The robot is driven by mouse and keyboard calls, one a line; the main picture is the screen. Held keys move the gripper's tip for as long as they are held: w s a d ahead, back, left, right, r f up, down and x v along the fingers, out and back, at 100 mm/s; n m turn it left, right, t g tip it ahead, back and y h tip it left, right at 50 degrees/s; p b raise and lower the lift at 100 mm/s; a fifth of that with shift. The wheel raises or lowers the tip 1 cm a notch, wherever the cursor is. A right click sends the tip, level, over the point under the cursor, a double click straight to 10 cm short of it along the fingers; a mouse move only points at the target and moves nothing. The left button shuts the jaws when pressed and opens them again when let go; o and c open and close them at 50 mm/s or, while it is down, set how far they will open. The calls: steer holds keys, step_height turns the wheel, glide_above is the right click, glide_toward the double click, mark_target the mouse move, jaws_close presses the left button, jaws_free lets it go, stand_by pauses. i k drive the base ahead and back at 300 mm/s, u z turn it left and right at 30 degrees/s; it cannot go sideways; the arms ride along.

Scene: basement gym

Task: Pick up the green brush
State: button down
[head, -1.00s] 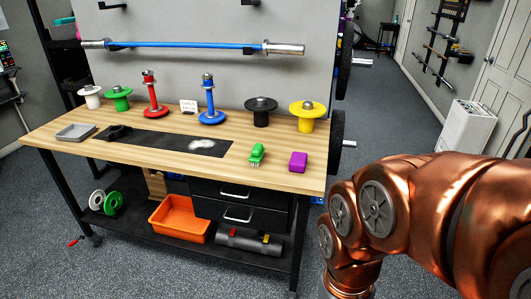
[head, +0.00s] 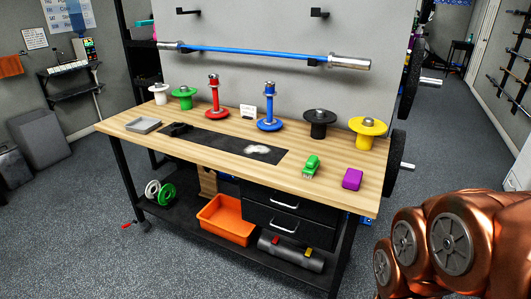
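The green brush (head: 311,166) lies on the wooden workbench (head: 225,134), toward its right front part, with pale bristles at its lower side. It sits just right of a black mat (head: 215,150) and left of a purple block (head: 352,179). Nothing touches it. My copper-coloured arm shows at the lower right, off the bench. My gripper is outside the picture.
Weight spools stand along the bench's back, including a red one (head: 214,103), a blue one (head: 269,110) and a yellow one (head: 367,131). A grey tray (head: 143,125) sits at left. An orange bin (head: 225,222) is on the lower shelf. Floor in front is clear.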

mark_target(312, 164)
steer(key=z, duration=0.7)
steer(key=i, duration=0.95)
steer(key=u, duration=2.25)
